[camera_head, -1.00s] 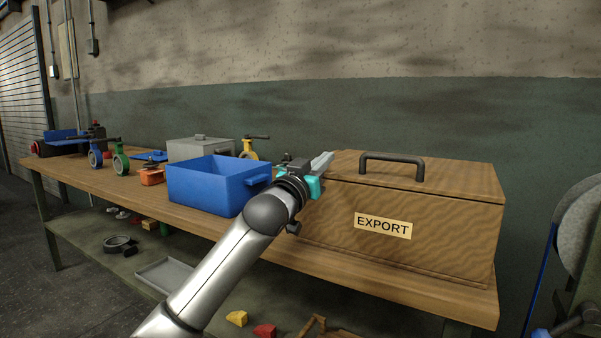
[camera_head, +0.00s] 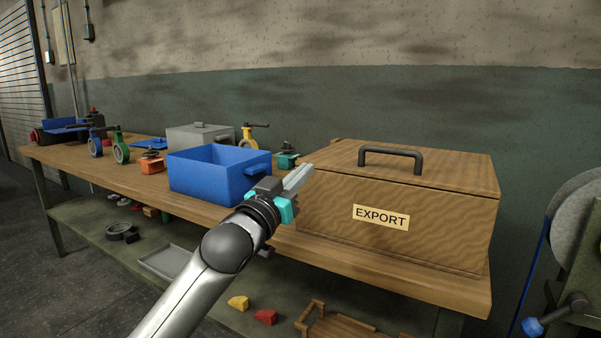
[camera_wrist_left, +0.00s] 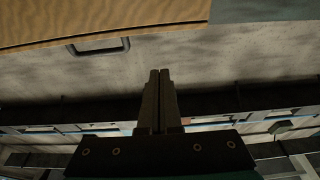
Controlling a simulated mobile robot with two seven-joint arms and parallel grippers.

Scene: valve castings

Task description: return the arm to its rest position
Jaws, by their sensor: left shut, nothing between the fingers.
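My left gripper (camera_head: 298,179) is shut and empty. In the head view it is in front of the gap between the blue bin (camera_head: 207,178) and the wooden EXPORT box (camera_head: 398,226), with its fingertips near the box's left end. I cannot tell whether it touches the box. In the left wrist view the two fingers (camera_wrist_left: 159,92) are together with nothing between them. Part of the wooden box (camera_wrist_left: 110,22) and its dark handle show at the top of that view. My right gripper is not in view.
The workbench (camera_head: 130,189) holds a grey lidded box (camera_head: 199,137) and several valves, among them a green one (camera_head: 121,148) and a yellow one (camera_head: 247,142). A grey tray (camera_head: 166,260) and a wooden tray (camera_head: 345,327) are below. A reel-like machine (camera_head: 577,222) stands at right.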

